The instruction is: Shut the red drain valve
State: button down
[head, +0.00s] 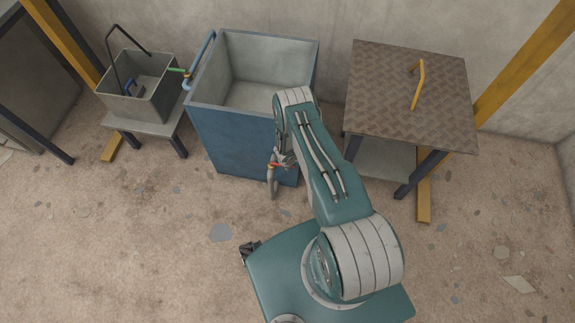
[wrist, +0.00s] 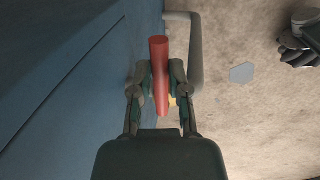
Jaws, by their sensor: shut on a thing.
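The red drain valve handle (wrist: 160,60) shows in the wrist view as a red bar between the fingers of my gripper (wrist: 157,82). The fingers are shut on it, one on each side. In the head view a small part of the red valve (head: 271,166) shows at the front of the blue tank (head: 235,142), low down. My gripper (head: 280,161) is there too, partly hidden by my arm. A grey drain pipe (head: 274,187) hangs below the valve; in the wrist view it bends beside the handle (wrist: 197,50). A bit of yellow shows behind the handle.
A grey bin (head: 165,103) with a black handle stands on a small table at the left. A green-handled tap (head: 177,70) sits on the blue pipe beside the tank. Open floor lies in front.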

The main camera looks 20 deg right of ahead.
jog(key=c, duration=0.6)
grip_release()
jog(key=shift+r, duration=0.1)
notch_tip(320, 180, up, 12)
jog(key=s+a, duration=0.1)
jog(key=shift+s+f, duration=0.2)
jog(key=shift+s, duration=0.2)
jog(key=shift+a, duration=0.1)
